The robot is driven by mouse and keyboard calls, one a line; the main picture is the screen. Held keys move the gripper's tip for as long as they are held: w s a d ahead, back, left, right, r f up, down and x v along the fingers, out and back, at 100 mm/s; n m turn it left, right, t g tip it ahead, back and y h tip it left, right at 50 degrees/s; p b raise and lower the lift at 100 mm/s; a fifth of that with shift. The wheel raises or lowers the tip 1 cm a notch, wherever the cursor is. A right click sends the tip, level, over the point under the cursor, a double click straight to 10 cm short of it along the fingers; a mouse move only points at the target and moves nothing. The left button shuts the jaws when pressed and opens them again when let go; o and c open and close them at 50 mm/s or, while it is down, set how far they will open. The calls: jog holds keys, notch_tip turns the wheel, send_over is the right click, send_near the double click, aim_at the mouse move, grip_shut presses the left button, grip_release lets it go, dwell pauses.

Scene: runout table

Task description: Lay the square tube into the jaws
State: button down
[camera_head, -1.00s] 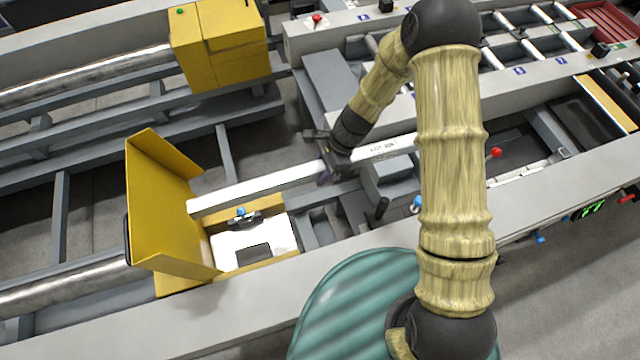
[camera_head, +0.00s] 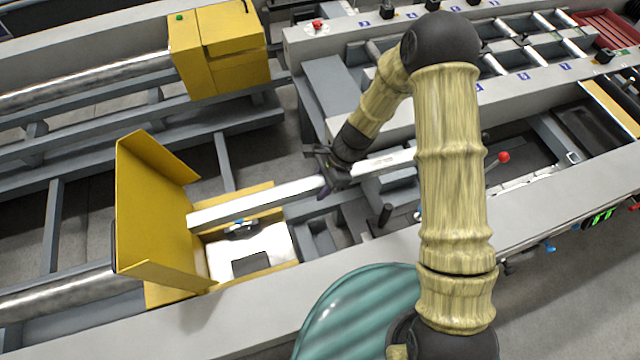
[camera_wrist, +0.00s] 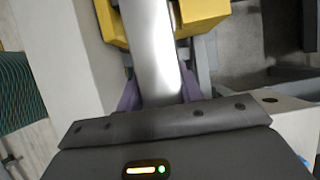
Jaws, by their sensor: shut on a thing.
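The square tube (camera_head: 258,203) is long, pale and shiny. My gripper (camera_head: 335,178) is shut on it near its middle. In the wrist view the tube (camera_wrist: 150,40) runs away between the purple fingers of my gripper (camera_wrist: 160,95). In the head view its left end reaches the tall yellow guard. I cannot tell whether tube and fixture touch. My arm hides the tube's right end.
The yellow guard (camera_head: 155,215) stands close at the tube's left end. A dark upright handle (camera_head: 385,214) and a red-knobbed lever (camera_head: 504,157) are near the front rail (camera_head: 330,265). A roller table (camera_head: 520,45) lies behind, and a yellow box (camera_head: 220,50) at back left.

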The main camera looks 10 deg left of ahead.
jog(key=shift+f+b, duration=0.7)
jog(key=shift+f, duration=0.2)
notch_tip(320, 180, down, 22)
jog(key=b, duration=1.4)
jog(key=shift+r+b, duration=0.15)
jog(key=shift+b, duration=0.15)
dwell(0.3)
jog(key=c, duration=0.8)
grip_release()
jog(key=shift+c, duration=0.2)
jog(key=v, duration=1.7)
jog(key=shift+p, duration=0.35)
jog(key=shift+d+r, duration=0.1)
jog(key=shift+r, duration=0.05)
